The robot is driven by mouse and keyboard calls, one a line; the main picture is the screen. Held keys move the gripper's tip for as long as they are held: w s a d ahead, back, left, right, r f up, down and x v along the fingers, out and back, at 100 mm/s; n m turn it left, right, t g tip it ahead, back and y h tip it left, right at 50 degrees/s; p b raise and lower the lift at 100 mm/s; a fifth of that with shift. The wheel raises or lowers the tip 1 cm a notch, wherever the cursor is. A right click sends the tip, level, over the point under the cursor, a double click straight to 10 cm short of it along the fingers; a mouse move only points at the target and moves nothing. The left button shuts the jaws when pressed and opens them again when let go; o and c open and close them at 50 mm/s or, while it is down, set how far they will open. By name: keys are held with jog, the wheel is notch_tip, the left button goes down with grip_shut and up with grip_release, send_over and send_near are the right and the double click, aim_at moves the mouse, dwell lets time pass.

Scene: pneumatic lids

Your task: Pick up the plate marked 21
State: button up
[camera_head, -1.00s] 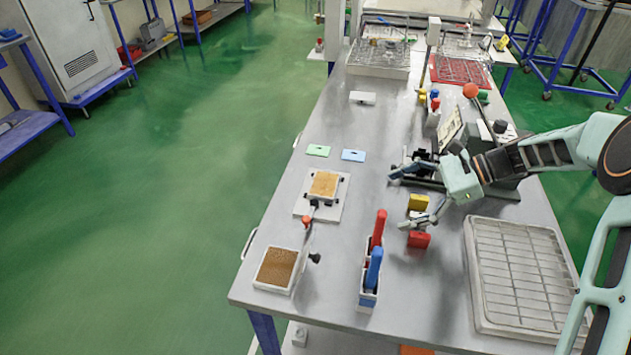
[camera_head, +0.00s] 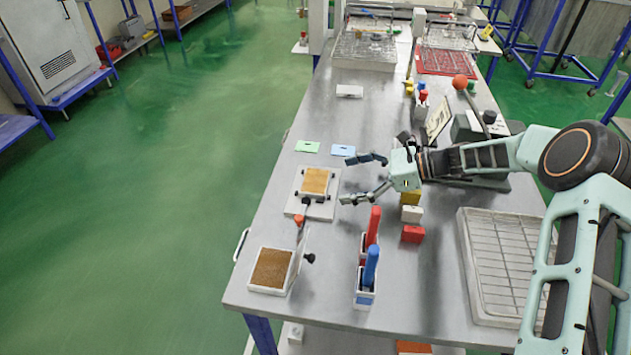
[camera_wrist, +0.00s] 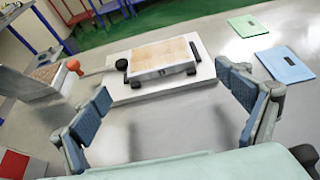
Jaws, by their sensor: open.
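No number 21 can be read on anything in view. A flat green plate (camera_head: 307,147) and a flat blue plate (camera_head: 343,150), each with a small dark slot, lie side by side on the table; the wrist view shows the green plate (camera_wrist: 248,26) and blue plate (camera_wrist: 285,66) at upper right. A tan-topped block sits in a white fixture (camera_head: 313,208) with black knobs. My gripper (camera_head: 352,180) is open and empty, just right of this fixture and near the blue plate. In the wrist view the fixture (camera_wrist: 150,88) shows between and beyond my fingers.
A second brown-topped fixture (camera_head: 272,269) stands at front left. A holder with red and blue handles (camera_head: 366,296) stands upright before my gripper. Yellow, white and red blocks (camera_head: 412,234) lie under my arm. A wire-grid tray (camera_head: 500,265) is at right.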

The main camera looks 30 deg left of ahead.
aim_at(328, 182)
jog(key=x, duration=0.3)
jog(key=shift+a, duration=0.1)
jog(key=c, duration=1.5)
